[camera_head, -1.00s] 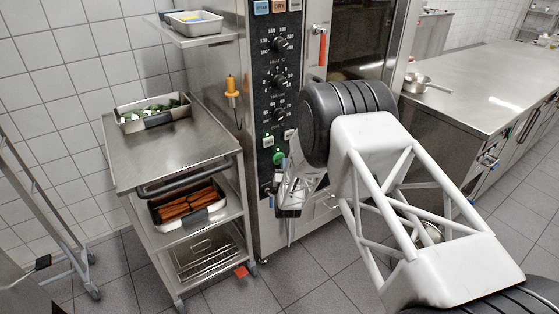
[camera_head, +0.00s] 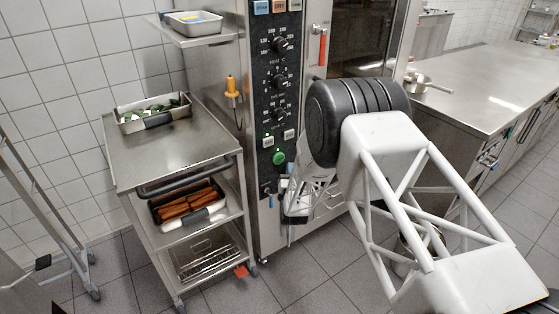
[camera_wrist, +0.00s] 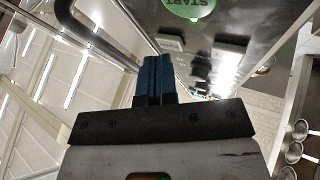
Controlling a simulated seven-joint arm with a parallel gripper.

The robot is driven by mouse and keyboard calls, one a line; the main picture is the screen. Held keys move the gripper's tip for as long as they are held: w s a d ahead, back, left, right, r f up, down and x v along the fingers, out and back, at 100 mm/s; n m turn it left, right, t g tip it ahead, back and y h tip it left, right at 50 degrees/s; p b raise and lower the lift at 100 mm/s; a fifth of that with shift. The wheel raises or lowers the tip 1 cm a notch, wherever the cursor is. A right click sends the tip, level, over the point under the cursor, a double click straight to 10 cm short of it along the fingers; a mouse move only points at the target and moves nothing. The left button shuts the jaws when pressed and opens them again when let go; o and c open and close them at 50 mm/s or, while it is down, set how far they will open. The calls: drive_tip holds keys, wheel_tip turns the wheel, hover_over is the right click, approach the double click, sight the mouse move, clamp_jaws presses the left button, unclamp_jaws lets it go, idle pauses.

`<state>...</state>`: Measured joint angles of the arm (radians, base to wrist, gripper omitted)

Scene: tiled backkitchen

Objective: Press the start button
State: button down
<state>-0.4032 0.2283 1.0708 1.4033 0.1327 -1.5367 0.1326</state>
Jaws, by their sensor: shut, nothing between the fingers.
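The green round start button (camera_head: 278,157) is on the black control panel of the steel oven. In the wrist view the button (camera_wrist: 190,7), marked START, is at the top edge, partly cut off. My gripper (camera_head: 284,184) is just below the button in the head view, in front of the panel. In the wrist view its blue fingertips (camera_wrist: 155,78) are together and empty, and a gap shows between them and the button.
Two square buttons (camera_head: 290,134) and several black knobs (camera_head: 279,81) are above on the panel. A steel trolley (camera_head: 150,160) with food pans stands at the left. A steel counter (camera_head: 480,80) is at the right. An orange probe (camera_head: 232,87) hangs beside the panel.

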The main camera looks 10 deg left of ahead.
drive_tip(key=shift+s+d, duration=0.45)
idle(0.5)
drive_tip(key=w+d+r+g+h, duration=0.1)
drive_tip(key=d+r+g, duration=0.1)
drive_tip(key=d+r, duration=0.35)
drive_tip(key=d+r+g+h, duration=0.1)
drive_tip(key=d+r+g, duration=0.1)
drive_tip(key=r, duration=0.7)
drive_tip(key=s+d+r+g+h, duration=0.2)
drive_tip(key=s+d+r+g, duration=0.3)
drive_tip(key=s+d+r, duration=0.5)
drive_tip(key=s+d+r+g, duration=0.2)
drive_tip(key=s+d, duration=0.3)
drive_tip(key=s, duration=0.9)
drive_tip(key=s+d+r+g+h, duration=0.1)
drive_tip(key=s+d+r+g, duration=0.2)
drive_tip(key=s, duration=1.1)
drive_tip(key=s+d+r+m+g+h, duration=0.1)
drive_tip(key=s+d+g, duration=0.4)
drive_tip(key=s, duration=1)
drive_tip(key=shift+d+r, duration=0.65)
drive_tip(key=shift+d, duration=0.15)
